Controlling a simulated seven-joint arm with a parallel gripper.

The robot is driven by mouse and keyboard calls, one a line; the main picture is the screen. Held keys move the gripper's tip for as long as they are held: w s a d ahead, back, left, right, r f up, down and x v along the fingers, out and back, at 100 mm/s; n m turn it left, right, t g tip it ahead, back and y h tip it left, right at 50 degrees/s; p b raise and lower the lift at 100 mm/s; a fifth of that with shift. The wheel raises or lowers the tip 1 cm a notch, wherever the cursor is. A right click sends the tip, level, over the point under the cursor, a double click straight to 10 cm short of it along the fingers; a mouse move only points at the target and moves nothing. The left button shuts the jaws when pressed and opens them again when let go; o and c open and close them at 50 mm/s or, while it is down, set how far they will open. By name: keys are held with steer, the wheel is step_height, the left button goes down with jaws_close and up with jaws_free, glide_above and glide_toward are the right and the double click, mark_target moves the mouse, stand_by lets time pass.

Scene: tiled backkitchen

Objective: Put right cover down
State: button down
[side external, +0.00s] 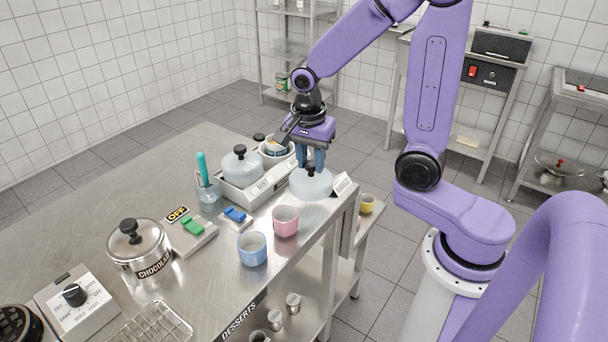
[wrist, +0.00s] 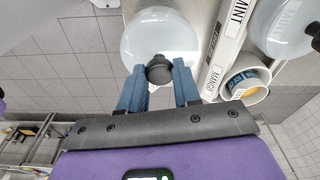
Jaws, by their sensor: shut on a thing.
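In the wrist view the cover (wrist: 155,35) lies ahead of the fingers. Its black knob (wrist: 160,68) is between the fingers (wrist: 160,90), which are shut on it. I cannot tell whether the cover's rim touches the surface below. A similar left cover (side external: 241,167) sits on the white tray (side external: 262,194) by the MINT label.
A white round tub (side external: 276,152) stands behind the left cover. A cup with a teal-handled tool (side external: 208,192), a pink cup (side external: 285,221), a blue cup (side external: 252,248) and a chocolate pot (side external: 138,248) stand on the steel table. The table edge is close on the right.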

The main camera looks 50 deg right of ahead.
mark_target(304, 173)
steer(key=shift+w+f, duration=1)
steer(key=shift+f, duration=1.7)
steer(key=shift+f, duration=0.1)
steer(key=c, duration=0.8)
jaws_free()
